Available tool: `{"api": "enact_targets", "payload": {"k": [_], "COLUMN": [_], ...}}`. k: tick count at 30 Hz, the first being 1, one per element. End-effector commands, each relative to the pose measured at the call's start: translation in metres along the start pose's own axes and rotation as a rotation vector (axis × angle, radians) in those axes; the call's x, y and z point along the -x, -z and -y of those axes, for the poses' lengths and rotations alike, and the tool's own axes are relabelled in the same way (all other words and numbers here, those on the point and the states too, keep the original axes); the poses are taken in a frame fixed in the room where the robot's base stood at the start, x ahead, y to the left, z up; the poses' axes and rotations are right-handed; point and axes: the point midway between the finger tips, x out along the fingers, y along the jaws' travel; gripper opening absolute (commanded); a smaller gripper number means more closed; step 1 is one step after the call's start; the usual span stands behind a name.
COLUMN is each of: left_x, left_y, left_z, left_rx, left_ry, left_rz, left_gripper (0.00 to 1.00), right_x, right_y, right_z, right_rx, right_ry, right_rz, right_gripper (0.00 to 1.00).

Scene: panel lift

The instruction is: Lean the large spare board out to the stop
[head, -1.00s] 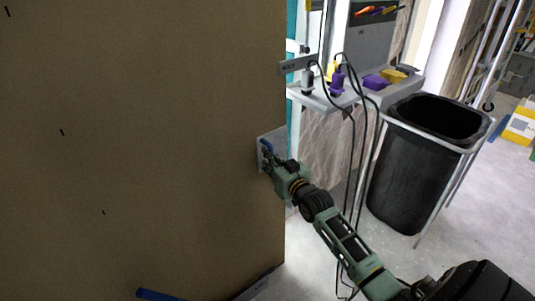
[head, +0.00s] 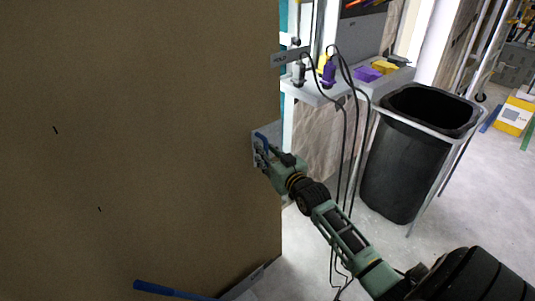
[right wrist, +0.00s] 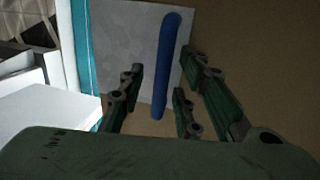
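The large brown board (head: 150,140) stands upright and fills the left half of the head view. A grey plate with a blue handle (head: 261,143) is at its right edge. In the right wrist view the blue handle (right wrist: 166,65) stands in front of the grey plate (right wrist: 125,45). My right gripper (head: 262,158) is at this handle. In the right wrist view its fingers (right wrist: 155,100) are apart, with the handle between them and a visible gap on the left side. My left gripper is not in view.
A blue bar (head: 172,290) shows low in front of the board. A black bin (head: 405,160) in a metal frame stands on the right, near hanging black cables (head: 345,150). A grey shelf (head: 320,92) with purple and yellow items is behind.

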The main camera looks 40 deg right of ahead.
Motion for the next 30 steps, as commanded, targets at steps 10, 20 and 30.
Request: {"api": "enact_targets", "payload": {"k": [10, 20, 30], "left_x": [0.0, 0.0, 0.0], "left_y": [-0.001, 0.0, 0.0], "left_z": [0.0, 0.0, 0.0], "left_rx": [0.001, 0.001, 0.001], "left_ry": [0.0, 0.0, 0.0], "left_rz": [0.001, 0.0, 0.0], "left_gripper": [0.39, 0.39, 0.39], "right_x": [0.025, 0.089, 0.12], "right_y": [-0.001, -0.002, -0.001], "right_z": [0.0, 0.0, -0.001], "right_rx": [0.0, 0.0, 0.0], "right_ry": [0.0, -0.001, -0.001], "right_rz": [0.001, 0.002, 0.002], "right_gripper": [0.31, 0.31, 0.31]}}
